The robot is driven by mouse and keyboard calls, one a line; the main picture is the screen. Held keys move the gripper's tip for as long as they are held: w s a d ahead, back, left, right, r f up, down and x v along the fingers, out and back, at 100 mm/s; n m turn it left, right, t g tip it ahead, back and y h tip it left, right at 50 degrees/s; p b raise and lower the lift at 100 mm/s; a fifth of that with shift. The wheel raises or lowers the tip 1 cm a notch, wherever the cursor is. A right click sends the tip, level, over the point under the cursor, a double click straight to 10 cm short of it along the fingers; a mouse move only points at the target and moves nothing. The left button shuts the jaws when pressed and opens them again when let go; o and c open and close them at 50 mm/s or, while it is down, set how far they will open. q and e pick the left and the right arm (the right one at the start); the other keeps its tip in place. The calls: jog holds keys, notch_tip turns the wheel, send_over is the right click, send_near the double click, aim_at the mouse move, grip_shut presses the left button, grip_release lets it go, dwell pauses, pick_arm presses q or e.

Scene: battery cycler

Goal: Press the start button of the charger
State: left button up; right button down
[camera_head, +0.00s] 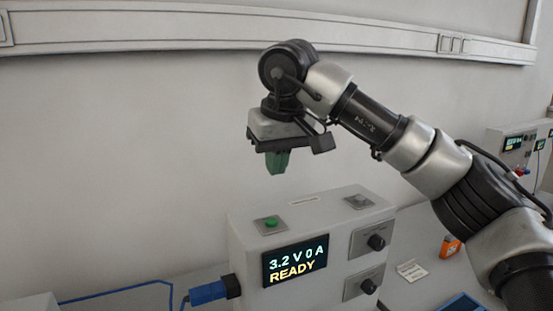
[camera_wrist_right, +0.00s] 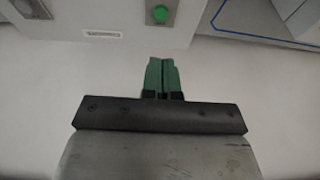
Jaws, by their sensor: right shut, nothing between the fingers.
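The charger (camera_head: 245,254) is a light grey box on the bench in the head view. Its screen (camera_head: 294,262) reads "3.2 V 0 A" and "READY". A green button (camera_head: 271,222) sits on a plate on the top left of the box. The button also shows in the right wrist view (camera_wrist_right: 161,13), at the top, beyond my fingertips. My right gripper (camera_head: 277,170) has green fingers, shut and empty, pointing down in the air above the box. It is apart from the button. My left gripper is not in view.
The top also has a grey button (camera_head: 358,201) at the right. The front has two black knobs (camera_head: 376,242). A blue plug (camera_head: 209,293) enters the left side. An orange object (camera_head: 450,246) and a label card (camera_head: 411,270) lie to the right.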

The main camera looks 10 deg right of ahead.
aim_at(271, 220)
jog(key=x, duration=0.3)
jog(key=p+x, duration=0.1)
jog(key=x, duration=0.2)
jog(key=p+x, duration=0.1)
jog(key=x, duration=0.2)
jog(key=shift+s+d+f, duration=0.1)
jog(key=shift+s+f, duration=0.1)
jog(key=shift+s, duration=0.2)
jog(key=shift+f, duration=0.55)
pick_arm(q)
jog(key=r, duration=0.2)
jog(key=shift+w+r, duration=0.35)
